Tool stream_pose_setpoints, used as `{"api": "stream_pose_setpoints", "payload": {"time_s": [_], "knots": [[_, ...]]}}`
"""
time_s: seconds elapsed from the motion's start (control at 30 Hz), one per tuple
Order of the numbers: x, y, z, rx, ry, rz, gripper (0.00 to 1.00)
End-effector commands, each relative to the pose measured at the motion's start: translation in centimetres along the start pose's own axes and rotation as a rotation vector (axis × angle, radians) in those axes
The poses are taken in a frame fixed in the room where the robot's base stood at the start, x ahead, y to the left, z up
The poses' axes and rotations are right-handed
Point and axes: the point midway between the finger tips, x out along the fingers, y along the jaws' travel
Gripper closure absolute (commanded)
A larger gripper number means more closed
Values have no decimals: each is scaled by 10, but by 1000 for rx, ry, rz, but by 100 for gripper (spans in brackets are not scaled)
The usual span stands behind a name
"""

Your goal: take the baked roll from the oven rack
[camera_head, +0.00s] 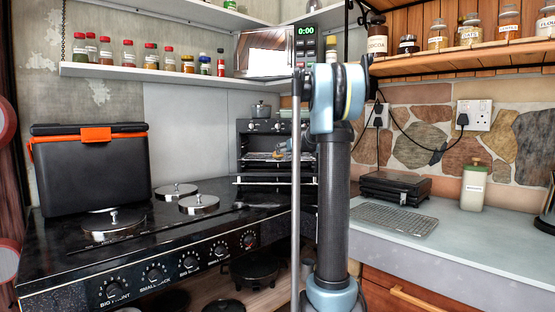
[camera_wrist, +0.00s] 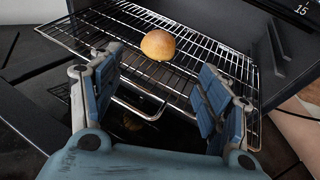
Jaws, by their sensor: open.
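The baked roll (camera_wrist: 158,45) is round and golden brown. In the wrist view it sits on the wire oven rack (camera_wrist: 190,65), ahead of my gripper. My gripper (camera_wrist: 155,85) has its two blue-grey fingers spread wide, with nothing between them; the roll lies beyond the fingertips and apart from them. In the head view the small black oven (camera_head: 277,185) stands in the corner with its front open and its rack (camera_head: 262,156) showing. My arm partly blocks the oven's right side there, and the roll is hard to make out.
A black stove (camera_head: 130,260) with lidded hobs stands left of the oven, with a black and orange box (camera_head: 88,170) on it. A shelf of jars (camera_head: 150,72) hangs above.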

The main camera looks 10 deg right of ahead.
Motion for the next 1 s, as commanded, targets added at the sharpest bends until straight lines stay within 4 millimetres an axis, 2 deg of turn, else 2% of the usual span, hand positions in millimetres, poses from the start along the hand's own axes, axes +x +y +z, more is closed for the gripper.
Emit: {"api": "stream_pose_setpoints", "payload": {"time_s": [0.3, 0.73, 1.0], "knots": [[45, 0, 0, -1, 0, 0, 30], [67, 1, 1, -1, 0, 1, 30], [99, 1, 4, -2, -1, 0, 30]]}}
